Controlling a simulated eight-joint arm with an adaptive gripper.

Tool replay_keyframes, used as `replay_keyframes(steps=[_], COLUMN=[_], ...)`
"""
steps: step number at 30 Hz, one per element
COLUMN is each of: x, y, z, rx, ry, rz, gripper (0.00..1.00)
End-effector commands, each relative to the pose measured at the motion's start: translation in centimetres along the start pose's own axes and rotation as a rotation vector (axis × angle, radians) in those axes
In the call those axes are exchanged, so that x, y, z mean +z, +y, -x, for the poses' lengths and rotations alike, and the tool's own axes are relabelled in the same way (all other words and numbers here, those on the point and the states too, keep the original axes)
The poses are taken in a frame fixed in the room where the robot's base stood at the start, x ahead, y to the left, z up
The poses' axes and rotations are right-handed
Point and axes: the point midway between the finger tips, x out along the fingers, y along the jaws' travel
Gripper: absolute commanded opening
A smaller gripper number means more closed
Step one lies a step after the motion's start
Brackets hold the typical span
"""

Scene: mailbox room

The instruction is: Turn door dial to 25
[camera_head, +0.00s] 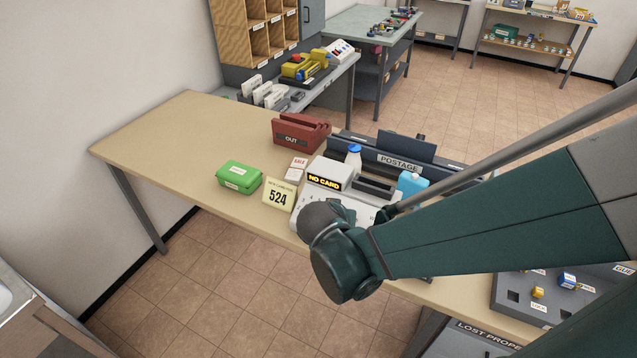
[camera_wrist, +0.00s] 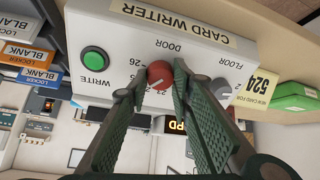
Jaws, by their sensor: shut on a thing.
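The white card writer (camera_wrist: 110,30) appears upside down in the wrist view. Its red door dial (camera_wrist: 159,72) sits under the "DOOR" label, with a short white pointer line and printed numbers around it. My gripper (camera_wrist: 157,82) is shut on the dial, one finger on each side; the fingers hide some numbers. The pointer is on the side of the low-to-mid twenties, but I cannot tell the exact number. In the head view, the card writer (camera_head: 306,208) is mostly hidden behind my wrist, and its display (camera_head: 324,182) reads "NO CARD".
The grey floor dial (camera_wrist: 221,88) is close beside my finger, and a green write button (camera_wrist: 94,60) is on the other side. The table's left end (camera_head: 165,130) is clear.

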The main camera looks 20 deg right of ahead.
Motion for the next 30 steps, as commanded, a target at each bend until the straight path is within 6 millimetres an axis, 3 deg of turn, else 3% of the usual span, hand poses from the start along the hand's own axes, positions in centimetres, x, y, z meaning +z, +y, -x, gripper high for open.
replay_keyframes(steps=[12, 30], x=[0.09, 0.08], y=[-0.07, -0.04], z=[-0.02, 0.01], rx=[0.041, 0.051], ry=[0.019, 0.022], rz=[-0.266, -0.323], gripper=[0.11, 0.11])
